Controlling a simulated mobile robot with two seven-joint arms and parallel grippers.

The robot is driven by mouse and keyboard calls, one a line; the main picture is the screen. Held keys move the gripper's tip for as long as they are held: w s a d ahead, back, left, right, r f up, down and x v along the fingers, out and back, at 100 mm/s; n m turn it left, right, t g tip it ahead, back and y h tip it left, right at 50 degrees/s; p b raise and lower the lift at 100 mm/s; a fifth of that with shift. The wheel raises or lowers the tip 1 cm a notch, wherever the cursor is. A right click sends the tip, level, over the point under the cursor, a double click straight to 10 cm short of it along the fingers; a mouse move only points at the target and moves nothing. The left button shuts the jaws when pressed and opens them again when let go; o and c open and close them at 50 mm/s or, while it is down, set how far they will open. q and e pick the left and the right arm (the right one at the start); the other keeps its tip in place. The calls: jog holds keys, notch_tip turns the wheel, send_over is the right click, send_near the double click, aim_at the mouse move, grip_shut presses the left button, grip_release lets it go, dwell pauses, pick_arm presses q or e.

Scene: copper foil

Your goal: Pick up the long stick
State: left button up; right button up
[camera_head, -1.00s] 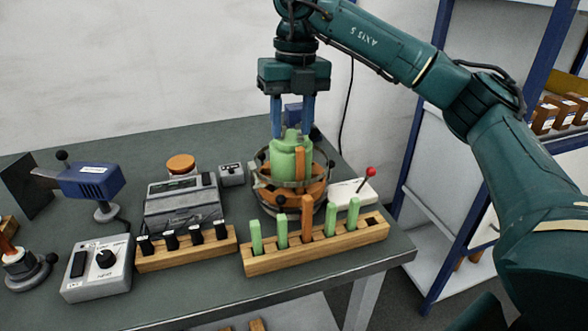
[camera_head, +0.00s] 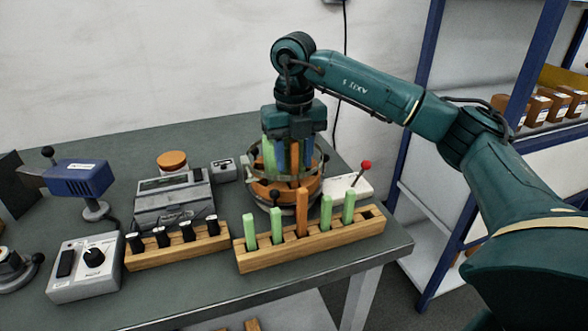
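A long orange stick (camera_head: 302,212) stands upright in a slot of the wooden rack (camera_head: 310,247) at the table's front right. It rises higher than the green sticks (camera_head: 349,207) beside it. My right gripper (camera_head: 287,168) points down into the round caged device (camera_head: 262,190) behind the rack, away from the orange stick. Its blue fingers are among green and orange parts there. Those parts hide the fingertips, so I cannot tell whether it is open or holding something. My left gripper is not in view.
A smaller rack with black pegs (camera_head: 178,246), a grey control box (camera_head: 88,266), a scale (camera_head: 174,200) and a blue device (camera_head: 84,178) stand to the left. A white box with a red-knobbed lever (camera_head: 346,188) is right of the cage. Blue-framed shelves (camera_head: 425,160) stand at the right.

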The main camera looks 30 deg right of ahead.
jog(key=shift+f, duration=0.6)
jog(key=shift+c, duration=0.6)
grip_shut()
